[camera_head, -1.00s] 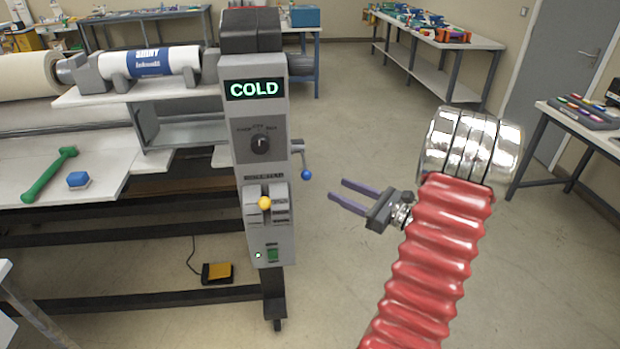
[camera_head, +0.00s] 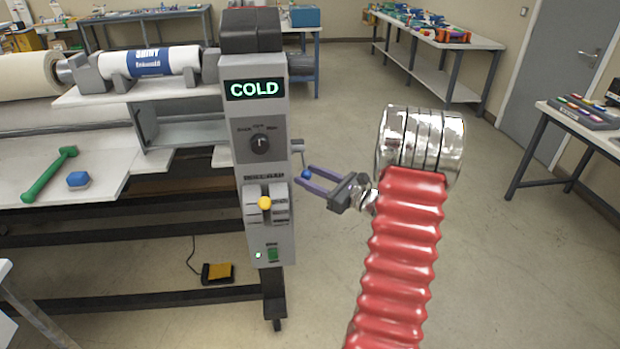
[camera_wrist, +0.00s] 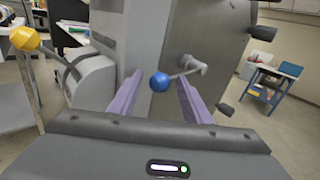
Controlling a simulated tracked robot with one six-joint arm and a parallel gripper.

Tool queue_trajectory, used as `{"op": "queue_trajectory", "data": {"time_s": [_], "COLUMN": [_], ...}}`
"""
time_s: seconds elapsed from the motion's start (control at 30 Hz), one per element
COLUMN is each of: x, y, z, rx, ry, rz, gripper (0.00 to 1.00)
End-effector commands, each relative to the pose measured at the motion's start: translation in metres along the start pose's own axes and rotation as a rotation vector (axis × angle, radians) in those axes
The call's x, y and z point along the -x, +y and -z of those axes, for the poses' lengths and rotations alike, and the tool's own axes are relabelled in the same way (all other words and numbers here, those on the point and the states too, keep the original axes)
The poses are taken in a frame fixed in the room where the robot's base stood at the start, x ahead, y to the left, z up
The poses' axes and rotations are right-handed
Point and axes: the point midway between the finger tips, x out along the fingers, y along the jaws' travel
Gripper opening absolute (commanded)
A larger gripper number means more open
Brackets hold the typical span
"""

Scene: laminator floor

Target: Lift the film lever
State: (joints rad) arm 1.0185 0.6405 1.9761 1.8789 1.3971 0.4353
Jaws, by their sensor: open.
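A lever with a blue ball knob (camera_head: 306,174) sticks out from the right side of the grey laminator end panel (camera_head: 258,150). The blue knob (camera_wrist: 159,81) shows in the wrist view at the end of a thin grey arm. My gripper (camera_head: 306,177) is open, with its two purple fingers pointing left toward the panel. In the wrist view the fingers (camera_wrist: 158,96) stand on either side of the blue knob, with a gap on both sides. A second lever with a yellow knob (camera_head: 265,203) is on the panel's front; its yellow knob (camera_wrist: 24,38) shows at the wrist view's upper left.
The panel has a lit COLD display (camera_head: 254,90) and a dial (camera_head: 260,144). A green tool (camera_head: 49,174) and a blue block (camera_head: 78,179) lie on the laminator table. A foot pedal (camera_head: 217,272) is on the floor. Floor right of the panel is clear.

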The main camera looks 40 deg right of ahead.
Motion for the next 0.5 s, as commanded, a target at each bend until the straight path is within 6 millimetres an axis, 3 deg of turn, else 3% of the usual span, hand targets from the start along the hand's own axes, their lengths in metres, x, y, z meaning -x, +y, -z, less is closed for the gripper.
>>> {"op": "queue_trajectory", "data": {"time_s": [0.17,0.5], "x": [0.0002,0.0], "y": [-0.0001,0.0008], "z": [0.0001,0.0002], "rx": [0.0,0.0], "ry": [0.0,0.0], "rz": [0.0,-0.002], "gripper": [0.44,0.2]}}
